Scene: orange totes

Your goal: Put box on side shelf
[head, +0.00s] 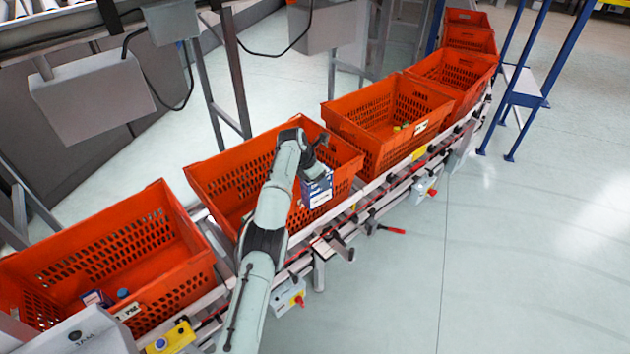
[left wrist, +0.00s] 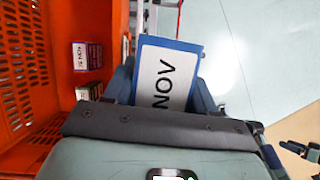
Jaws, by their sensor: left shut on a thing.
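The box (head: 317,190), blue with a white label, is held by my left gripper (head: 313,170) over the near right edge of an orange tote (head: 205,180). In the left wrist view the box (left wrist: 168,78) shows its white "NOV" label between the fingers, slightly tilted. The gripper is shut on it, and the gripper body hides its lower part. A blue-framed stand with a grey shelf (head: 522,82) is at the upper right, apart from the gripper; it seems to be the side shelf.
Several orange totes stand in a row on a conveyor (head: 375,195). Another tote (head: 395,95) is just beyond the gripper. The near-left tote (head: 160,235) holds small items. In the left wrist view, small boxes (left wrist: 88,56) lie in the tote. Open floor (head: 530,240) is at right.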

